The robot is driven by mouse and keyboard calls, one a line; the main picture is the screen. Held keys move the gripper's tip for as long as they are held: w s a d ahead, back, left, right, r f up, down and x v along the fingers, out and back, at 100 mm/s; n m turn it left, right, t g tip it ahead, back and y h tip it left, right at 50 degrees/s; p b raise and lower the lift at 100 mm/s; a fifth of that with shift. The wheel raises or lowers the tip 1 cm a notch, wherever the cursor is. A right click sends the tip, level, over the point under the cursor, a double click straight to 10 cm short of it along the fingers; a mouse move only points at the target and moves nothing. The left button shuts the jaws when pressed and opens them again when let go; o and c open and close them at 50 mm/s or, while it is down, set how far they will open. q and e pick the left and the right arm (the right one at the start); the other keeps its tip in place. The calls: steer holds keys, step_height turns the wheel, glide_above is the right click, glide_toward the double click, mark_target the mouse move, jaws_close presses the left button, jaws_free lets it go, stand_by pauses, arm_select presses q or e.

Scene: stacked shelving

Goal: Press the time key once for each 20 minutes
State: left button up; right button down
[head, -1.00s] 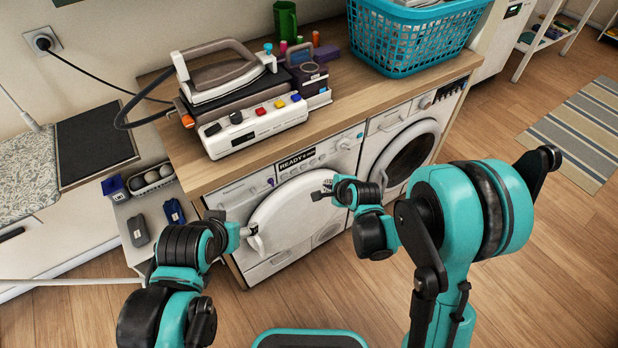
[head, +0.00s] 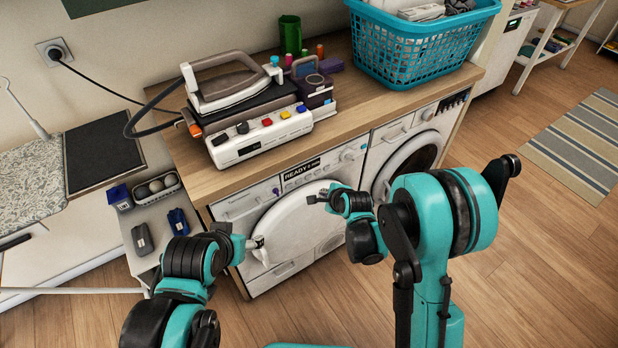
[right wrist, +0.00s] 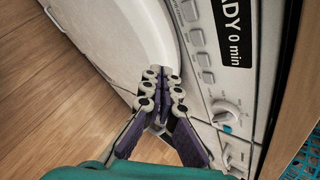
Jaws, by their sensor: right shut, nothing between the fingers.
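The left-hand white machine (head: 232,207) has a front panel with a dark display (head: 301,172) reading "READY 0 min"; the display also shows in the right wrist view (right wrist: 233,30). A row of small grey keys (right wrist: 203,60) runs beside the display there; their labels are too small to read, so I cannot tell which is the time key. My right gripper (head: 313,198) is shut and empty, in front of the machine below the display. In the right wrist view its fingertips (right wrist: 163,77) appear apart from the keys. My left gripper (head: 256,245) is low before the round door; its jaws are unclear.
A round dial (right wrist: 228,112) sits beyond the keys. On the wooden worktop (head: 345,118) stand an iron (head: 228,88), a white box with coloured buttons (head: 258,138) and a teal basket (head: 420,55). A second machine (head: 410,150) stands to the right. The floor ahead is clear.

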steer(key=shift+w+a, duration=0.75)
steer(key=shift+w, duration=0.3)
steer(key=shift+w+a, duration=0.75)
steer(key=shift+w, duration=0.25)
steer(key=shift+w, duration=0.1)
steer(key=shift+w+a, duration=0.25)
steer(key=shift+w+a, duration=0.2)
steer(key=shift+w, duration=0.1)
stand_by(0.5)
steer(key=shift+s, duration=0.1)
steer(key=shift+s+d, duration=0.45)
steer(key=shift+s, duration=0.15)
stand_by(0.3)
steer(key=s+d, duration=0.1)
steer(key=s, duration=0.1)
steer(key=s+d, duration=0.2)
stand_by(0.4)
